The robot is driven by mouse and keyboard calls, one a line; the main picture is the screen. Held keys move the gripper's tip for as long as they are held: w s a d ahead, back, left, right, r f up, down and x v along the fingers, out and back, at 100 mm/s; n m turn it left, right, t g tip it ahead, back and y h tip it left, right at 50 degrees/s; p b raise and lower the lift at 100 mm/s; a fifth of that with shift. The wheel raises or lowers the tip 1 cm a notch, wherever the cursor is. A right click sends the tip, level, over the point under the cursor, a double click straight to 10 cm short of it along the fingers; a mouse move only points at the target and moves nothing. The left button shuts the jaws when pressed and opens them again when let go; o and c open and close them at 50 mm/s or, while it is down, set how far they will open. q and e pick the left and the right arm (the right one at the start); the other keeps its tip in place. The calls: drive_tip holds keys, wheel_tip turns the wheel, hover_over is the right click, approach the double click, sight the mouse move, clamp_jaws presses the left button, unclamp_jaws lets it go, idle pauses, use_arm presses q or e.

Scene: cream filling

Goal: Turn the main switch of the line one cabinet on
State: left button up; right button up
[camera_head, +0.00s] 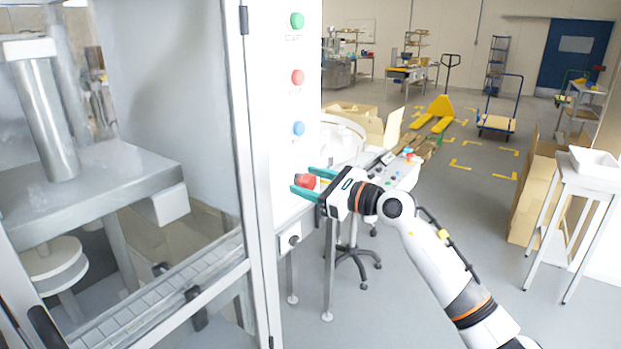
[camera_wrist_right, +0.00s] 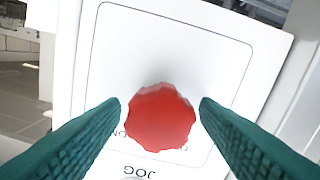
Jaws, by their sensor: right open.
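A red scalloped knob (camera_head: 306,181) sits on the front of the white cabinet (camera_head: 285,120). In the right wrist view the red knob (camera_wrist_right: 160,117) stands on a pale panel (camera_wrist_right: 175,50), with part of "ON" and the word "JOG" lettered near it. My right gripper (camera_head: 303,182) is open, with one teal finger on each side of the knob. In the wrist view a narrow gap shows between each fingertip and the knob, so I see no contact. The knob's turned position cannot be read. My left gripper is not in view.
Green (camera_head: 296,20), red (camera_head: 298,77) and blue (camera_head: 298,128) buttons line the cabinet above the knob. A small box with a dark knob (camera_head: 294,240) is below. A glazed machine enclosure fills the left.

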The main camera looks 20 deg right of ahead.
drive_tip(key=shift+w, duration=0.1)
drive_tip(key=c, duration=1)
drive_tip(key=shift+r+m+p, duration=0.15)
drive_tip(key=shift+m+p, duration=1.25)
drive_tip(key=shift+p, duration=0.1)
drive_tip(key=m+p, duration=0.7)
drive_tip(key=shift+d, duration=0.1)
drive_tip(key=shift+w+f+m+p, duration=0.1)
drive_tip(key=shift+f+m+p, duration=0.1)
drive_tip(key=shift+m+p, duration=1.85)
drive_tip(key=o, duration=1)
drive_tip(key=shift+f, duration=0.1)
